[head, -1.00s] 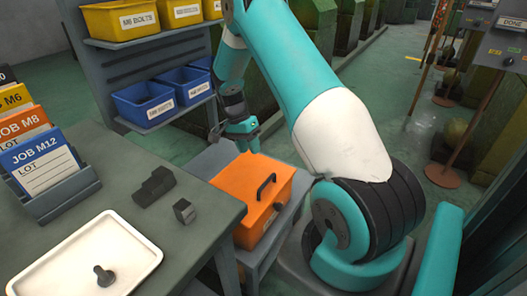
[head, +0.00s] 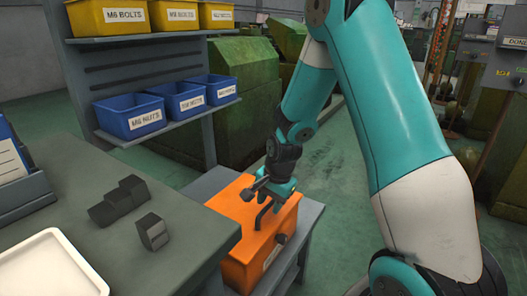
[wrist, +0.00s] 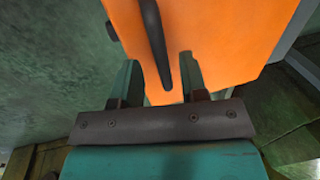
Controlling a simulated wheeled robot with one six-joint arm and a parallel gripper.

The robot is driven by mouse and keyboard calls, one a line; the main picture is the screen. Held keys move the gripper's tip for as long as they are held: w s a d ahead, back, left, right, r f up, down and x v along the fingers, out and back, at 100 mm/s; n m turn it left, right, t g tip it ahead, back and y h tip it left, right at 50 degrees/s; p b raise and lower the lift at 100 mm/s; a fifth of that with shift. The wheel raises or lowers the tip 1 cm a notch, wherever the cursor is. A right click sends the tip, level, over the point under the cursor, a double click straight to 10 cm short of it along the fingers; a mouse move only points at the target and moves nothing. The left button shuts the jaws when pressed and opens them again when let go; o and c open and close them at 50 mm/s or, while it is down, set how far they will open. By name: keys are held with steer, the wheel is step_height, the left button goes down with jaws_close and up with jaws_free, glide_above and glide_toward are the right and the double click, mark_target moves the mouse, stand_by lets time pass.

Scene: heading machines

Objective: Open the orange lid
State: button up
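The orange box with its orange lid (head: 240,203) stands on a low grey stand right of the workbench. A black bar handle (head: 263,214) is on top of the lid. My gripper (head: 275,195) is above the lid, close to the handle. In the wrist view the orange lid (wrist: 225,40) fills the upper middle. The handle (wrist: 153,40) points down towards the gap between the two teal fingers of my gripper (wrist: 160,82). The fingers are apart with nothing pressed between them. The lid looks shut.
The workbench (head: 190,225) at left holds dark metal blocks (head: 118,202) and a white tray (head: 50,268). Behind it a rack carries blue bins (head: 143,115) and yellow bins (head: 122,18). Green machines (head: 180,125) stand at the back. Green floor is open to the right of the stand.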

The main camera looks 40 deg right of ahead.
step_height(320, 180, up, 17)
steer(key=s+p, duration=0.3)
steer(key=s+a+r+n+p, duration=0.2)
steer(key=a+r+n, duration=0.1)
steer(key=a, duration=0.3)
steer(key=s+a+r+n+y+p, duration=0.1)
steer(key=s+a+r+n+p, duration=0.1)
steer(key=a+n, duration=0.4)
steer(key=shift+s+r+y, duration=0.3)
steer(key=shift+s+r, duration=0.35)
steer(key=shift+r, duration=0.65)
